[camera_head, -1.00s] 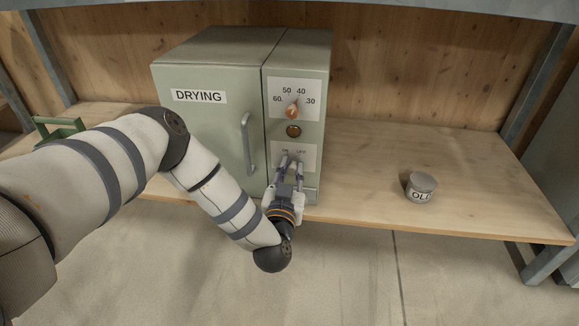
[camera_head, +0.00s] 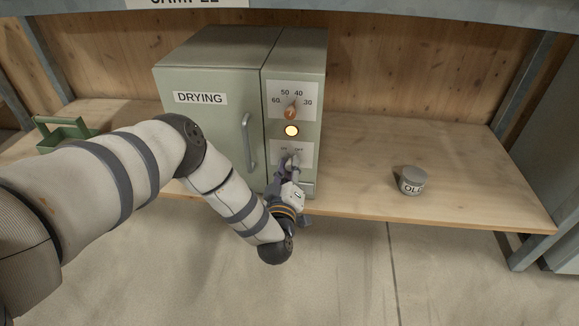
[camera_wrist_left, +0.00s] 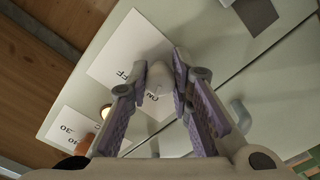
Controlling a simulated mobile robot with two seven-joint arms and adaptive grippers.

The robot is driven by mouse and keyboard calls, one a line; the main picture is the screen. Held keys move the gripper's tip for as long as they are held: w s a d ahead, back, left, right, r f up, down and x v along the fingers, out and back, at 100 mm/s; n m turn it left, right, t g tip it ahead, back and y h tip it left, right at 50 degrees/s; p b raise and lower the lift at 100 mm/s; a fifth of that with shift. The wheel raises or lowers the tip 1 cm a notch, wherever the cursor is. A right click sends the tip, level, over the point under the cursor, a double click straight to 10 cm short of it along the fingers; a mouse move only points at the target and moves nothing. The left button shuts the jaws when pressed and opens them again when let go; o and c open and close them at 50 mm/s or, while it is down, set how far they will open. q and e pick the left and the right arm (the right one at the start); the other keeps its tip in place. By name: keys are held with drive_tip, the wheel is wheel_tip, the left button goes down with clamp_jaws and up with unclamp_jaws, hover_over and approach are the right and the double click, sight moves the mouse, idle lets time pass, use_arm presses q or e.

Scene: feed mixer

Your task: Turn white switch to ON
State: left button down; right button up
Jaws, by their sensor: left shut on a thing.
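The white switch (camera_wrist_left: 158,76) is on a white ON/OFF label plate (camera_wrist_left: 120,52) on the front of the green drying cabinet (camera_head: 215,125). My left gripper (camera_head: 289,168) is at the lower right of the cabinet front, below the lamp. In the left wrist view its purple-padded fingers (camera_wrist_left: 154,88) are shut on the switch, one on each side. The fingers partly cover the switch and label, so its exact angle is hard to read. The round lamp (camera_head: 291,131) above the label glows yellow. My right gripper is not in view.
An orange dial (camera_head: 291,112) with temperature numbers sits above the lamp. The door handle (camera_head: 248,143) is close to the left of my gripper. A grey-lidded jar (camera_head: 412,181) stands on the wooden shelf (camera_head: 460,185) at the right. A green carrier (camera_head: 66,133) is at the far left.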

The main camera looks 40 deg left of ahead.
use_arm(q)
drive_tip(key=shift+n, duration=0.5)
drive_tip(key=shift+d, duration=0.1)
drive_tip(key=c, duration=1.4)
unclamp_jaws()
drive_tip(key=v, duration=1.2)
